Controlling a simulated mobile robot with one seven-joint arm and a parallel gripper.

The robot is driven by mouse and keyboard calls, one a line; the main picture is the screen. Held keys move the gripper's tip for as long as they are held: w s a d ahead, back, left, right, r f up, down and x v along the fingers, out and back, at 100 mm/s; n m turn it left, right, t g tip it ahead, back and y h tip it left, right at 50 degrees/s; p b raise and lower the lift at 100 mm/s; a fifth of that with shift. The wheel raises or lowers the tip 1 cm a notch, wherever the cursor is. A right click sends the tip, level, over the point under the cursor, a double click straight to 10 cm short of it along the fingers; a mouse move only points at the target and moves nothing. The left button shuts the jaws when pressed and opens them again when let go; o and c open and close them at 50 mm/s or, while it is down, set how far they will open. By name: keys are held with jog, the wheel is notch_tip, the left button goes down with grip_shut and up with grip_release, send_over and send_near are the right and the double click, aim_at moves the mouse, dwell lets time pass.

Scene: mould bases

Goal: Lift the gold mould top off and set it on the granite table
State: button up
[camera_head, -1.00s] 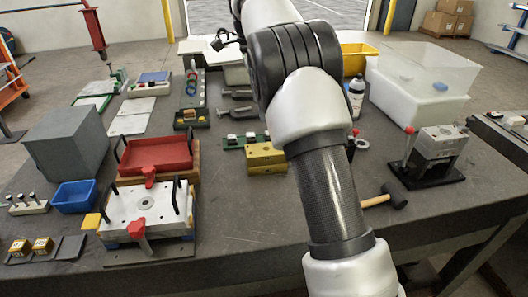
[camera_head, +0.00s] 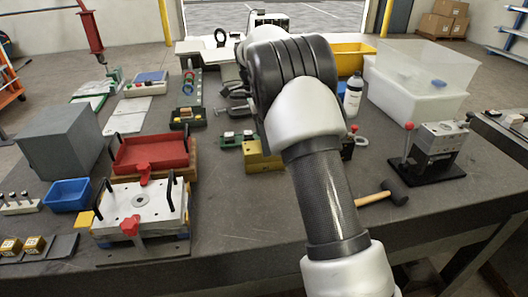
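A gold mould block (camera_head: 257,158) stands on the dark granite table (camera_head: 240,215) near its middle, just left of my arm. My arm covers part of its right side, and I cannot make out the seam between its top and base. My gripper is outside the view; only upper links of my arm show, crossing the middle of the picture.
A steel mould with a red clamp (camera_head: 137,200) and a red tray (camera_head: 152,151) stand at left, near a grey block (camera_head: 62,145) and blue bin (camera_head: 68,194). A hammer (camera_head: 395,193) and small press (camera_head: 437,150) are at right. The table's front middle is clear.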

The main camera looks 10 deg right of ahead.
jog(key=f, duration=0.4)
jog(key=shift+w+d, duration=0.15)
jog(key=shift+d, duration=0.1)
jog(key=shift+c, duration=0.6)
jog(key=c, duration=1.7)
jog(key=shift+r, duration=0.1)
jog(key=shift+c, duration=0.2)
